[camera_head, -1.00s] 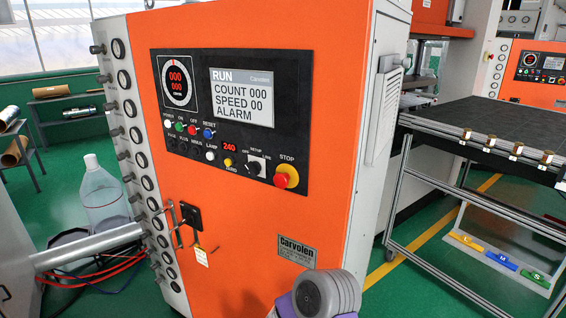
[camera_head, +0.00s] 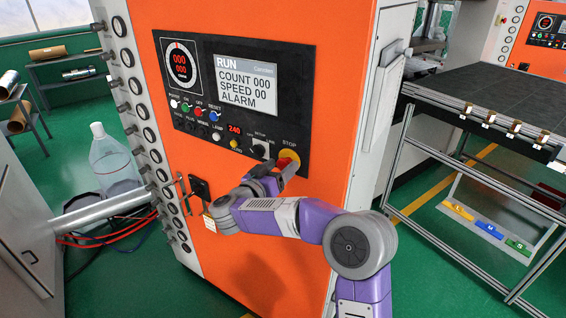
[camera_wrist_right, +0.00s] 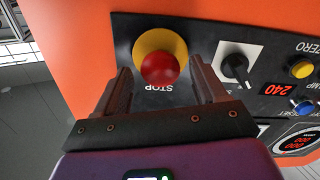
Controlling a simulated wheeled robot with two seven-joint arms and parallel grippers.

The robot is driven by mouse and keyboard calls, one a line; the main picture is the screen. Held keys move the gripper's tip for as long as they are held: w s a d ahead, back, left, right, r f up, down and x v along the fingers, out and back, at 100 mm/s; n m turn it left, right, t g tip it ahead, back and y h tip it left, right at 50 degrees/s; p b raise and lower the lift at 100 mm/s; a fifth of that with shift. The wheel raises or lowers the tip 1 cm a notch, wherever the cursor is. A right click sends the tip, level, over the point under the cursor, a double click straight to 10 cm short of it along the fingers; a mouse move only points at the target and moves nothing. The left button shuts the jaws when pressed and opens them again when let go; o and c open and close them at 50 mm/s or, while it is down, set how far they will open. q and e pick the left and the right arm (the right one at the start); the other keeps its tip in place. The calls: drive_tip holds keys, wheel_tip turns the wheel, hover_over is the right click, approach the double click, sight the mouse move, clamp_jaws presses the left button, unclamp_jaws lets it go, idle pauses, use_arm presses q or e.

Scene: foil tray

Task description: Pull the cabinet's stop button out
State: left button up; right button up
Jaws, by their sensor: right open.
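The stop button is a red knob on a yellow round base at the lower right of the black control panel (camera_head: 308,130) on the orange cabinet (camera_head: 345,60). In the head view the red stop button (camera_head: 285,163) is partly covered by my right gripper (camera_head: 279,172), which is close in front of it. In the right wrist view the red stop button (camera_wrist_right: 160,69) shows between the two fingers of my right gripper (camera_wrist_right: 163,88). The fingers are apart, one on each side, with a gap to the knob. My left gripper is not in view.
A black selector knob (camera_wrist_right: 236,66) sits beside the stop button, close to one finger. Small coloured buttons and a screen (camera_head: 245,82) are on the same panel. A lock handle (camera_head: 200,188) with a tag is lower left. A wheeled table (camera_head: 480,180) stands right.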

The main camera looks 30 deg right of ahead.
drive_tip(key=shift+x, duration=0.95)
drive_tip(key=shift+c, duration=0.5)
clamp_jaws()
drive_tip(key=shift+p+v, duration=0.5)
drive_tip(key=shift+v, duration=0.3)
drive_tip(key=shift+c, duration=1.5)
unclamp_jaws()
drive_tip(key=shift+w+r, duration=0.1)
drive_tip(key=o, duration=0.4)
drive_tip(key=shift+a, duration=0.15)
